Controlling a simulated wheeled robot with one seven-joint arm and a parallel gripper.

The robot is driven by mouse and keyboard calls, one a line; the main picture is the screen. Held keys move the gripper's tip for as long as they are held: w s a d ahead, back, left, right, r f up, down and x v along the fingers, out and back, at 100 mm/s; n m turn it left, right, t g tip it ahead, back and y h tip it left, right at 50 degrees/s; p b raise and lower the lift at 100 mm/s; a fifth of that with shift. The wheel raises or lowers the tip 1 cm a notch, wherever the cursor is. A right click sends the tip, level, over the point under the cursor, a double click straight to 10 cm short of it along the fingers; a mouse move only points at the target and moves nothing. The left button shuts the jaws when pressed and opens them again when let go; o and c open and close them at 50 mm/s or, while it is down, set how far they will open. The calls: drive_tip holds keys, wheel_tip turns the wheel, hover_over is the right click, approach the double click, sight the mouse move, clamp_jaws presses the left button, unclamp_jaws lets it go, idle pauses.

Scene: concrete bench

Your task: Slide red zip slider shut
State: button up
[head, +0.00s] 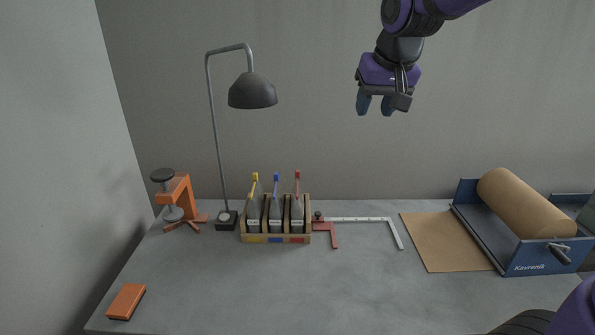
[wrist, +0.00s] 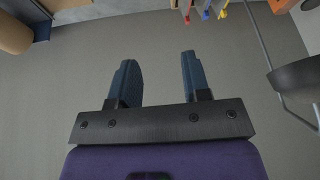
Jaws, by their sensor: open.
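A wooden rack (head: 275,239) on the bench holds three grey pouches side by side, with yellow, blue and red upper parts. The red-topped pouch (head: 297,213) is on the right, and its red slider (head: 297,175) shows at the top; the slider's exact closure is too small to tell. In the wrist view the red part (wrist: 187,19) shows at the top edge, beside the blue and yellow ones. My gripper (head: 375,107) is open and empty, high above the bench and right of the rack. Its two blue fingers (wrist: 157,62) are apart in the wrist view.
A lamp (head: 252,92) stands behind the rack, left of my gripper. An orange clamp stand (head: 180,195) is at left, an orange block (head: 126,301) front left. A red-and-silver square tool (head: 365,219) and a paper roll (head: 525,203) lie right. The front middle is clear.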

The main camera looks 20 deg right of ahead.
drive_tip(key=w+a+f, duration=0.1)
drive_tip(key=w+f, duration=0.2)
drive_tip(key=w, duration=0.7)
drive_tip(key=m+h, duration=0.1)
drive_tip(key=m, duration=0.1)
hover_over(297, 171)
drive_tip(key=s, duration=0.4)
wheel_tip(297, 171, down, 20)
drive_tip(key=shift+g, duration=0.3)
drive_tip(key=x, duration=1)
drive_tip(key=shift+w+a+f, duration=0.15)
drive_tip(key=shift+w+a, duration=0.1)
drive_tip(key=shift+a, duration=0.1)
drive_tip(key=shift+s, duration=0.1)
clamp_jaws()
